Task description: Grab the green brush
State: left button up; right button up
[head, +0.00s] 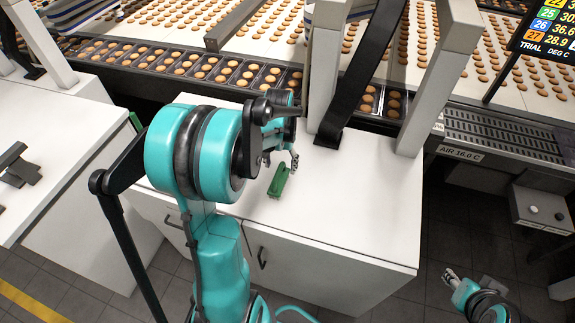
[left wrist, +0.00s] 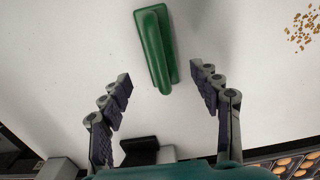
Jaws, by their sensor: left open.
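The green brush (head: 279,181) lies on the white counter top in front of my left gripper (head: 281,162). In the left wrist view the green brush (left wrist: 154,48) lies at the top middle, slightly tilted. There my left gripper (left wrist: 162,82) is open and empty. Its two fingers stand apart, and the brush lies between and beyond the fingertips.
The white counter (head: 370,205) has free room right of the brush. A black strap (head: 352,85) and pale posts rise at its back edge. Trays of biscuits (head: 200,68) run behind. Crumbs (left wrist: 302,28) lie on the counter. A grey box (head: 540,208) stands at the right.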

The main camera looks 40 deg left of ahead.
pick_arm(q)
jog(key=shift+s+f+b, duration=0.25)
jog(key=shift+s+f, duration=0.05)
jog(key=shift+f, duration=0.3)
jog(key=shift+s+f+b, duration=0.2)
jog(key=shift+s+f, duration=0.05)
jog(key=shift+f, duration=0.35)
notch_tip(320, 180, down, 4)
jog(key=shift+s+d+b, duration=0.1)
jog(key=shift+b, duration=0.4)
jog(key=shift+s+f, duration=0.1)
jog(key=shift+f, duration=0.45)
jog(key=c, duration=1.3)
pick_arm(e)
jog(key=shift+s+d+f, duration=0.1)
jog(key=shift+s+f, duration=0.25)
jog(key=shift+f, duration=0.45)
